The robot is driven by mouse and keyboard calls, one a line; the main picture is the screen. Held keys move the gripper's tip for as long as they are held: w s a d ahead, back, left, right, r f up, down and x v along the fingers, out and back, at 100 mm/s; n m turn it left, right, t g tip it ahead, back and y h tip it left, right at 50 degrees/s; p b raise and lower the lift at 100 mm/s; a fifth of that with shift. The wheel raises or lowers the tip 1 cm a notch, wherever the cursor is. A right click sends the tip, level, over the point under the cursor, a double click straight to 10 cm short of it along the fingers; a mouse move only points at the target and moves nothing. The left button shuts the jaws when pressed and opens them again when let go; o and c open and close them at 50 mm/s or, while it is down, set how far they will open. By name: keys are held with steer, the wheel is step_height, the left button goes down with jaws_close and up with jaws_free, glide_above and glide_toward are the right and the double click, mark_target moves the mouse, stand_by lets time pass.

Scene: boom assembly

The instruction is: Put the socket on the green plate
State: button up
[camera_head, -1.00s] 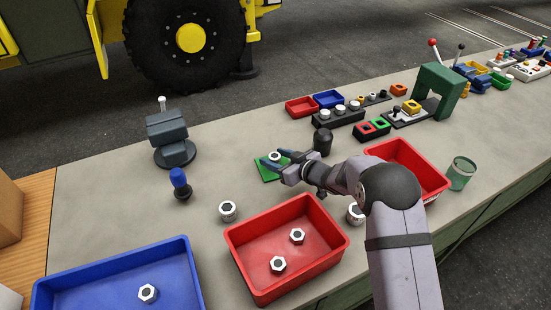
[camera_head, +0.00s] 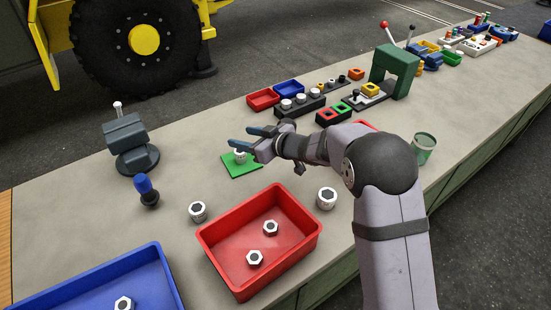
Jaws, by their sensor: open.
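The green plate (camera_head: 243,169) lies flat on the workbench. A small silver socket (camera_head: 240,157) stands upright on it, near its middle. My gripper (camera_head: 241,136) is open, its blue-grey fingers just above and behind the socket in the picture, seemingly clear of it. Nothing shows between the fingers. Part of the plate's far edge is hidden by my gripper. Two larger silver sockets stand on the bench, one left of the red tray (camera_head: 197,211) and one right of it (camera_head: 326,198).
A red tray (camera_head: 222,262) holds two nuts; a blue tray (camera_head: 170,270) holds another. A green arch (camera_head: 389,62) and small bins are at the back. Bench between vise and plate is free.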

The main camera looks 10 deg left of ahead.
steer(key=d+m+t+h, duration=0.3)
steer(key=d+m+h, duration=0.4)
steer(key=d, duration=1.4)
steer(key=s+d+f+m+g+h, duration=0.1)
steer(key=s+d+g, duration=0.1)
steer(key=s+d, duration=0.3)
steer(key=s+d+f+m+g+h, duration=0.1)
steer(key=s+d+f+g+h, duration=0.1)
steer(key=s+d, duration=0.3)
steer(key=s+d+f+m+g+h, duration=0.1)
steer(key=s+d+f+h, duration=0.1)
steer(key=s+d, duration=0.3)
steer(key=shift+s+d+g, duration=0.1)
steer(key=shift+s+g, duration=0.3)
steer(key=shift+s, duration=1.15)
steer(key=s+f+m+g, duration=0.1)
steer(key=s+g, duration=0.3)
steer(key=s, duration=1)
steer(key=shift+d+f+m, duration=0.15)
steer(key=shift+m, duration=0.35)
steer(key=shift+s, duration=0.1)
step_height(320, 180, up, 5)
steer(key=p, duration=0.5)
